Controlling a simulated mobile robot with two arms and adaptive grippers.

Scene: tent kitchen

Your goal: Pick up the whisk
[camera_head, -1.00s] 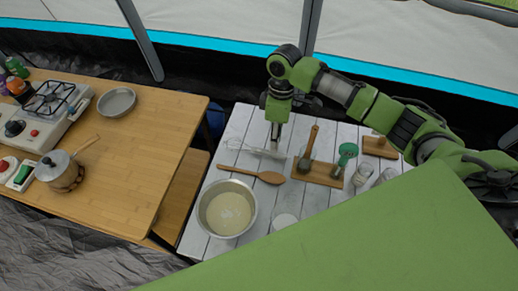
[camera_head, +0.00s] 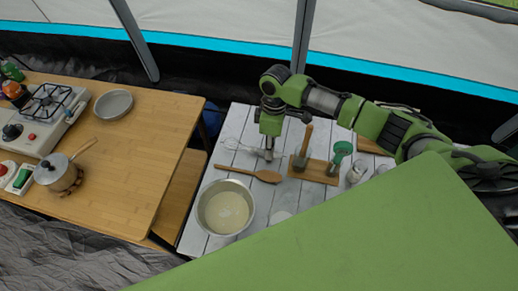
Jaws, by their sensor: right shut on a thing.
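The whisk (camera_head: 234,144) lies over the white slatted table (camera_head: 205,180), its wire loops pointing left and its handle running right to my right gripper. My right gripper (camera_head: 268,157) points down and is shut on the whisk's handle end. The fingers partly hide the handle. I cannot tell whether the whisk is touching the table or just above it. My left gripper is not in view.
A wooden board (camera_head: 315,171) with upright tools is to the right. A wooden table (camera_head: 135,150) with stove (camera_head: 35,120) and pot (camera_head: 57,171) is at left.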

